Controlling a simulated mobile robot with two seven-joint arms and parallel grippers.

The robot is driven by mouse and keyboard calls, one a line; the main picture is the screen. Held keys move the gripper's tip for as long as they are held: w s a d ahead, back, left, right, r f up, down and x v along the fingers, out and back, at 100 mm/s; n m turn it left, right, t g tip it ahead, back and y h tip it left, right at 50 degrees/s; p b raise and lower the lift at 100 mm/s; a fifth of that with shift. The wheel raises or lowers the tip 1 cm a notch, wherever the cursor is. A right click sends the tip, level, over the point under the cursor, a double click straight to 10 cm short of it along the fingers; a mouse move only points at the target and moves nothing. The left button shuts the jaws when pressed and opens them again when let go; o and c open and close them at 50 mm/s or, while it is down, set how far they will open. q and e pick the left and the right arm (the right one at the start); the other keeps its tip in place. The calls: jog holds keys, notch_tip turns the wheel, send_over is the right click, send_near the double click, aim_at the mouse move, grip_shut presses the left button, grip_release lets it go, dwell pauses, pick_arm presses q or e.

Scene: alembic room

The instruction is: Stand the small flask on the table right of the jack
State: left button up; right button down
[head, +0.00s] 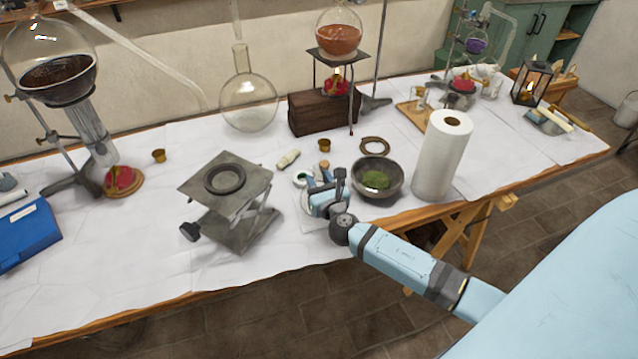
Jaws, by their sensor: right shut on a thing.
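The jack (228,206) stands on the white-covered table (110,265), with a dark ring (225,179) lying on its top plate. My right gripper (322,192) is low over the table, right of the jack and apart from it. It is shut on what looks like the small flask (305,200), whose clear glass is faint and mostly hidden by the fingers. I cannot tell whether its base touches the table. My left gripper is not in view.
A bowl with green matter (376,180) and a paper roll (443,160) stand right of my gripper.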

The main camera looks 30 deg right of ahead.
jog(key=shift+f, duration=0.1)
jog(key=c, duration=1.2)
grip_release()
jog(key=shift+f, duration=0.1)
jog(key=o, duration=0.5)
